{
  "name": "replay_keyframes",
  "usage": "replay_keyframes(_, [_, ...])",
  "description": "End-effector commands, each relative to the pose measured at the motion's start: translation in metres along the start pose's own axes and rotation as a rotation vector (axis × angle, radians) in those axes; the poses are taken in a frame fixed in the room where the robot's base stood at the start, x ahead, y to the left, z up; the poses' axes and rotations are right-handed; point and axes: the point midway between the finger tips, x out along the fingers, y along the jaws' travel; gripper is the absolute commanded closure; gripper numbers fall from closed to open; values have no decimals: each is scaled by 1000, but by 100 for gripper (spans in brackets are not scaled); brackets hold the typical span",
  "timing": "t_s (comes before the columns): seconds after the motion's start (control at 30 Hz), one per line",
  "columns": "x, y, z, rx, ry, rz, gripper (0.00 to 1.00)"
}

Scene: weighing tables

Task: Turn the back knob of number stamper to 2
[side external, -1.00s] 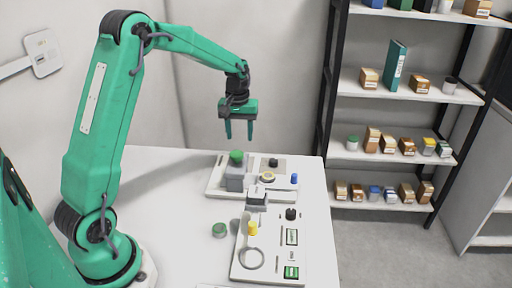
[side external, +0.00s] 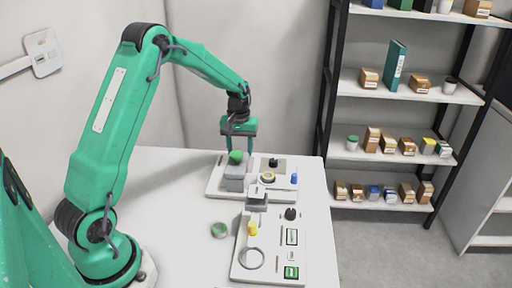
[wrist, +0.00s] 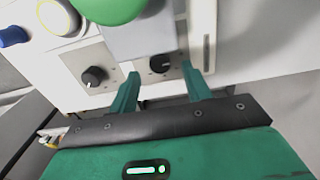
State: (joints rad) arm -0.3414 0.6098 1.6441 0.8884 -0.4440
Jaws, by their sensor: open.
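The device with the grey block (side external: 238,177) and green round top (side external: 236,157) stands on the rear panel (side external: 216,187); I take it to be the number stamper. In the wrist view the green top (wrist: 108,8) and block (wrist: 145,35) are at the top. A black knob (wrist: 160,63) with a small light mark sits by the block's base, between my fingertips in the picture. This knob is hidden in the side view. I cannot read its number. My gripper (side external: 240,148) is open and empty, pointing down behind the block; contact with the knob cannot be told.
A second black knob (wrist: 93,76) sits left of my fingers in the wrist view. A pale ring (side external: 267,178) and a blue knob (side external: 294,179) share the rear panel. The front panel (side external: 268,240) carries a yellow knob (side external: 252,228). A green-topped item (side external: 219,230) lies left.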

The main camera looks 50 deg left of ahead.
Motion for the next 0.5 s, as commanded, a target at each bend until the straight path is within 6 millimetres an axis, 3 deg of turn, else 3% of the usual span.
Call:
replay_keyframes(0.2, [22,0,0,0,-1,0,52])
replay_keyframes(0.5, [30,0,0,0,0,0,52])
